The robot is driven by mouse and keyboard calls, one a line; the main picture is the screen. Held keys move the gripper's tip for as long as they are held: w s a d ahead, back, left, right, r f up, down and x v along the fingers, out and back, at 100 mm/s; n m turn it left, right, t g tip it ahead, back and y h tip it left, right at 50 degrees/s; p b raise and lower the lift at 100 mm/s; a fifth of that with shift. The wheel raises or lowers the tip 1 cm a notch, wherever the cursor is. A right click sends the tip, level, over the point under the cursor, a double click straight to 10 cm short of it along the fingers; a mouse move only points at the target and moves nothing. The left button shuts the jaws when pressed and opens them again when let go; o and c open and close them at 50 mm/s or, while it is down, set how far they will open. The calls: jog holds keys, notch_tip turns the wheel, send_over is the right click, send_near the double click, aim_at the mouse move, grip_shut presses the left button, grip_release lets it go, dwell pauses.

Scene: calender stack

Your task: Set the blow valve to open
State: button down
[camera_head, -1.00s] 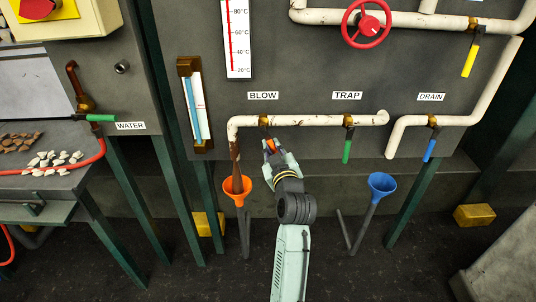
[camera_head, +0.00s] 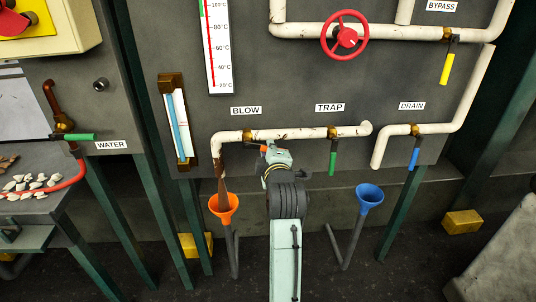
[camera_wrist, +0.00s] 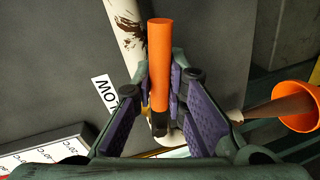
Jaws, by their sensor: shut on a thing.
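The blow valve is on the white pipe (camera_head: 290,134) under the BLOW label (camera_head: 246,110). Its orange handle (camera_wrist: 160,60) stands between the two purple-padded fingers of my gripper (camera_wrist: 160,88) in the wrist view, and they are shut on it. The handle's dark base is partly hidden between the fingers. In the head view my gripper (camera_head: 272,153) is at the valve, just below the pipe.
The trap valve's green handle (camera_head: 333,160) hangs to the right, and the drain valve's blue handle (camera_head: 414,158) farther right. An orange funnel (camera_head: 224,206) is at lower left and a blue funnel (camera_head: 369,197) at lower right. A red handwheel (camera_head: 345,35) is above.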

jog(key=shift+r+n+h, duration=0.3)
jog(key=shift+r+n, duration=0.35)
jog(key=shift+n, duration=0.25)
jog(key=c, duration=1.6)
grip_release()
jog(key=s, duration=0.2)
jog(key=s+r, duration=0.1)
jog(key=s, duration=0.4)
jog(key=shift+s+r, duration=0.2)
jog(key=shift+r, duration=0.05)
